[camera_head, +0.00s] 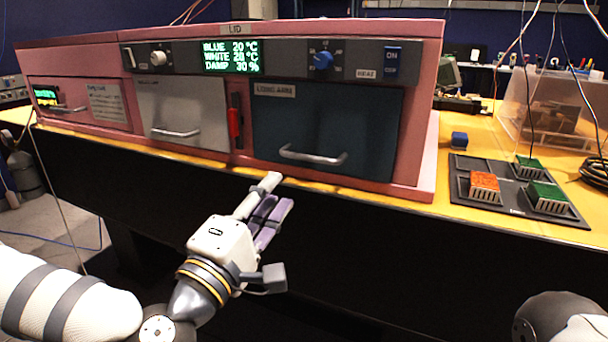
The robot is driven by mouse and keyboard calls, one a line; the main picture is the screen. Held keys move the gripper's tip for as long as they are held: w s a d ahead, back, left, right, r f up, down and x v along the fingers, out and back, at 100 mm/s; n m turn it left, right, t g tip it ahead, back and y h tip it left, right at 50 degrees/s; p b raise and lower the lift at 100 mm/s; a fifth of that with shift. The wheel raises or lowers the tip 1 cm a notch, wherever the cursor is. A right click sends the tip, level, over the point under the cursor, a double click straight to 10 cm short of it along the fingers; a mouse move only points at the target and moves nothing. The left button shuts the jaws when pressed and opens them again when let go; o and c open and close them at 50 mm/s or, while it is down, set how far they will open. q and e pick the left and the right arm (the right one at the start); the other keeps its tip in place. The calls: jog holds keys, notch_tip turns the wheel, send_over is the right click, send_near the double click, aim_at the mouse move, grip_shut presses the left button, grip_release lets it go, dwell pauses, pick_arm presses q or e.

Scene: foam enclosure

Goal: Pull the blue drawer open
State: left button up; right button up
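The blue drawer (355,125) is the dark teal front at the right of the pink cabinet. It looks shut, flush with the panel. Its silver bar handle (314,159) runs along the lower left of the front. My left gripper (274,196) is in front of and below the cabinet's front edge, left of and lower than the handle, apart from it. Its fingers with purple pads point up and to the right. They lie close together, and I cannot tell whether they are parted. Nothing shows in them. My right gripper is out of view.
A yellow ledge (300,183) runs under the cabinet.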

aim_at(302, 159)
pick_arm(q)
jog(key=x, duration=1.2)
grip_shut()
